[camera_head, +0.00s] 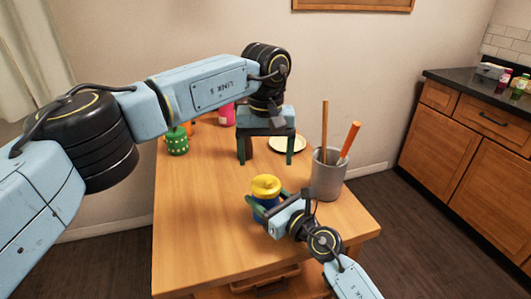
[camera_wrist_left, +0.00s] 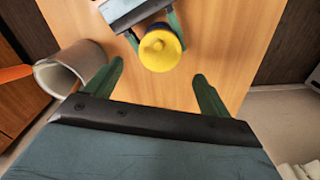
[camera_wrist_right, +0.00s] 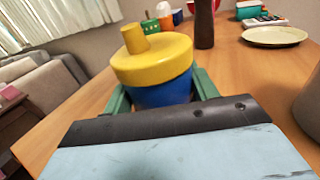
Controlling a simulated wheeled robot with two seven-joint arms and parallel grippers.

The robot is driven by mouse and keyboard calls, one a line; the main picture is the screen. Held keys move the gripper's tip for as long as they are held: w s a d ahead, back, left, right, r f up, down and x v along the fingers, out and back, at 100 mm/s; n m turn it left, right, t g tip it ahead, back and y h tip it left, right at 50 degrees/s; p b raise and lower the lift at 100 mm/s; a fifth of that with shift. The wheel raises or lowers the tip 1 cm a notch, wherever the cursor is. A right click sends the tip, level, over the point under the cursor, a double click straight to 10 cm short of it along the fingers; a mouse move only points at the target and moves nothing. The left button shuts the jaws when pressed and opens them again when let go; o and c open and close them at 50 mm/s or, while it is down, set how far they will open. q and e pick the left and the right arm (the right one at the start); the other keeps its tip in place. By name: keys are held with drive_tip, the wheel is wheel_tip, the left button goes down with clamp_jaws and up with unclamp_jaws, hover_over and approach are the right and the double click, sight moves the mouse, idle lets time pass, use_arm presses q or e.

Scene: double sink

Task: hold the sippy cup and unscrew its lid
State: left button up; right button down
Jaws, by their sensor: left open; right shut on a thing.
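The sippy cup has a blue body (camera_wrist_right: 160,93) and a yellow lid (camera_head: 266,186) with a spout on top. It stands upright on the wooden table. The lid is on the body. My right gripper (camera_head: 262,205) is shut around the blue body, below the lid, as the right wrist view also shows. My left gripper (camera_head: 266,150) is open and empty, pointing down above the table behind the cup. In the left wrist view the lid (camera_wrist_left: 160,48) lies ahead of the open left fingers (camera_wrist_left: 155,88), apart from them.
A grey utensil holder (camera_head: 328,175) with wooden and orange handles stands right of the cup. A plate (camera_head: 288,144), a green container (camera_head: 177,141) and a pink item (camera_head: 226,114) are toward the back. The table's front left is clear.

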sight(265, 182)
use_arm(q)
drive_tip(key=shift+f+m, duration=0.1)
drive_tip(key=shift+m, duration=0.3)
drive_tip(key=shift+f, duration=3.9)
